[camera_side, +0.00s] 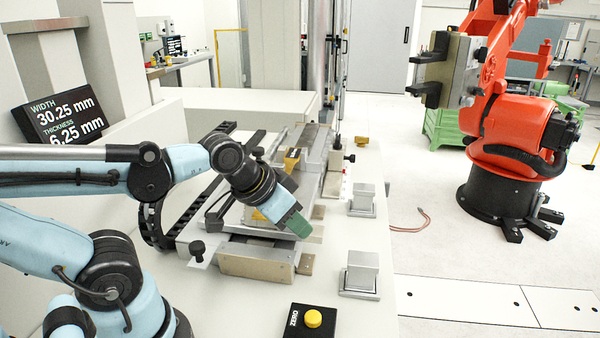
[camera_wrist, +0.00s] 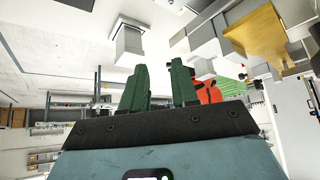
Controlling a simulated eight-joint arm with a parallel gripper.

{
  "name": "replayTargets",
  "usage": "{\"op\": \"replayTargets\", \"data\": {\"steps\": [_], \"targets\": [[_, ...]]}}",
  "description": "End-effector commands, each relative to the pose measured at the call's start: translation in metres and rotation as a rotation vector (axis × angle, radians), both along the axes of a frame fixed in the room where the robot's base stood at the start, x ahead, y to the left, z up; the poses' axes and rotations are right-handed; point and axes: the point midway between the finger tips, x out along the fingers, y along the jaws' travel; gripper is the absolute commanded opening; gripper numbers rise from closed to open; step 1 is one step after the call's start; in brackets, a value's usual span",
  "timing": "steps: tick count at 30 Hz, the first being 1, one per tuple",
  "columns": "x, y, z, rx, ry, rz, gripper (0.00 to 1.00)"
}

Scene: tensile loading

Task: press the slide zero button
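The zero button is a round yellow button (camera_side: 313,318) on a small black box (camera_side: 296,331) marked ZERO, on the bench at the bottom of the side view. I cannot make it out in the wrist view. The slide (camera_side: 256,259) is a metal stage on the bench, left of and behind the button. My gripper (camera_side: 298,226) points down and right over the slide, above and well apart from the button. In the wrist view its two green fingers (camera_wrist: 159,78) stand apart with an empty gap between them.
Two square metal blocks (camera_side: 361,271) (camera_side: 363,200) stand along the bench's right edge. A black cable chain (camera_side: 155,222) runs left of the slide. A display (camera_side: 60,117) reads width 30.25 mm, thickness 6.25 mm. An orange robot arm (camera_side: 510,140) stands on the floor at right.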

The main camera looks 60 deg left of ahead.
Motion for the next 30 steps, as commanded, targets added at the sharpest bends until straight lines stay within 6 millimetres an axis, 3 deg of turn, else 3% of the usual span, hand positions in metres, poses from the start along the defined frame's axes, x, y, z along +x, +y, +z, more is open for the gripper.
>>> {"op": "replayTargets", "data": {"steps": [1, 5, 30], "targets": [[0.0, 0.0, 0.0, 0.0, 0.0, 0.0, 0.2], [0.0, 0.0, 0.0, 0.0, 0.0, 0.0, 0.01], [0.0, 0.0, 0.0, 0.0, 0.0, 0.0, 0.0]]}}
